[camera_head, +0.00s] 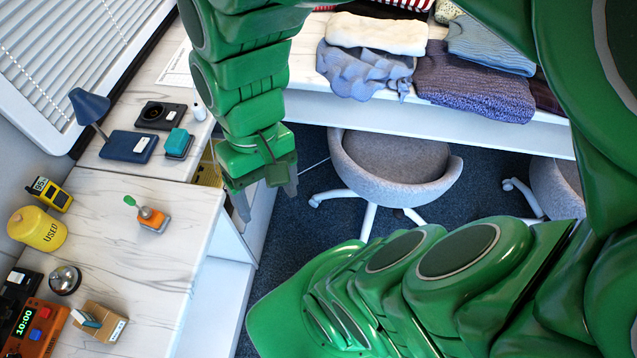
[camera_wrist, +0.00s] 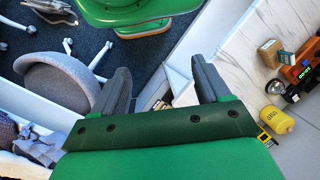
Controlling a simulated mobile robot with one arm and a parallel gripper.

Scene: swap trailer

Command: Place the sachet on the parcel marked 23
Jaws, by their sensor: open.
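I cannot make out a sachet or a parcel marked 23 in either view. A small brown cardboard box (camera_head: 99,322) with something bluish in its opening and a white label stands at the lower left of the head view. The label is too small to read. The box also shows at the upper right of the wrist view (camera_wrist: 268,52). My gripper (camera_head: 266,194) points down, open and empty, beside the right edge of the white desk. In the wrist view both fingers stand apart, with nothing between them (camera_wrist: 160,70).
A blue lamp (camera_head: 90,106) stands behind. Folded clothes (camera_head: 470,85) lie on another counter above grey chairs (camera_head: 395,165).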

